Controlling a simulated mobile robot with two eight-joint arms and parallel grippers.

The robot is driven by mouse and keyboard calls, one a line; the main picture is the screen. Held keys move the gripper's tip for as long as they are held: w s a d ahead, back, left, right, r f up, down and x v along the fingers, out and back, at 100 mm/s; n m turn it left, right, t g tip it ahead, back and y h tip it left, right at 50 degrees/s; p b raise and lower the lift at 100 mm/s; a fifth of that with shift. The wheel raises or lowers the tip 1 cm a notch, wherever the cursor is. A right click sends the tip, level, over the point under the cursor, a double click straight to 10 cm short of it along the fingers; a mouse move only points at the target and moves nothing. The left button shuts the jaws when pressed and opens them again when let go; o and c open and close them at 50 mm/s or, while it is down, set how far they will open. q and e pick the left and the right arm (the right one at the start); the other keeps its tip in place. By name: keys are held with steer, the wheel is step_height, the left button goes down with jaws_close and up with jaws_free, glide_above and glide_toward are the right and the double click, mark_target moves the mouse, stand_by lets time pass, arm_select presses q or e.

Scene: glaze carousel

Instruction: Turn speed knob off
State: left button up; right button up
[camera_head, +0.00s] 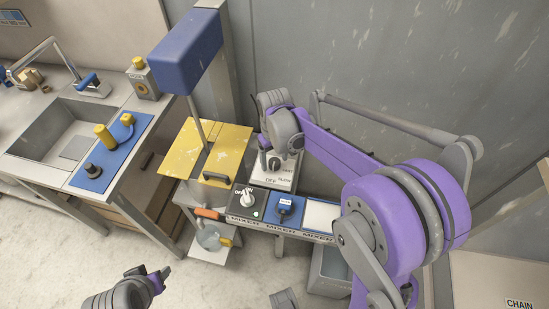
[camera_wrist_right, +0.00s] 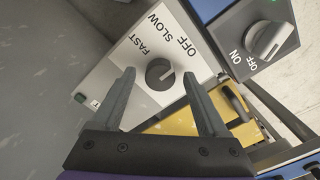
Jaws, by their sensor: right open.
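The speed knob (camera_wrist_right: 159,73) is a dark round knob on a white panel (camera_wrist_right: 112,73) marked FAST, SLOW and OFF. Which mark it points to is hard to tell. In the head view the knob (camera_head: 274,163) shows just below my right gripper (camera_head: 268,150). In the right wrist view my right gripper (camera_wrist_right: 158,77) is open, with one finger on each side of the knob in the picture. Whether the fingers touch it I cannot tell; nothing is held. My left gripper (camera_head: 160,276) is at the bottom left of the head view, away from the panel; its jaw opening is unclear.
A grey ON/OFF knob (camera_wrist_right: 268,40) sits beside the panel, also in the head view (camera_head: 247,197). A yellow lid (camera_head: 214,149) with a handle and a blue mixer head (camera_head: 187,52) stand left of it. A sink counter (camera_head: 62,129) is far left. A grey wall is behind.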

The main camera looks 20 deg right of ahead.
mark_target(274, 161)
step_height(274, 161, up, 11)
steer(key=shift+p, duration=0.45)
steer(key=shift+f, duration=0.1)
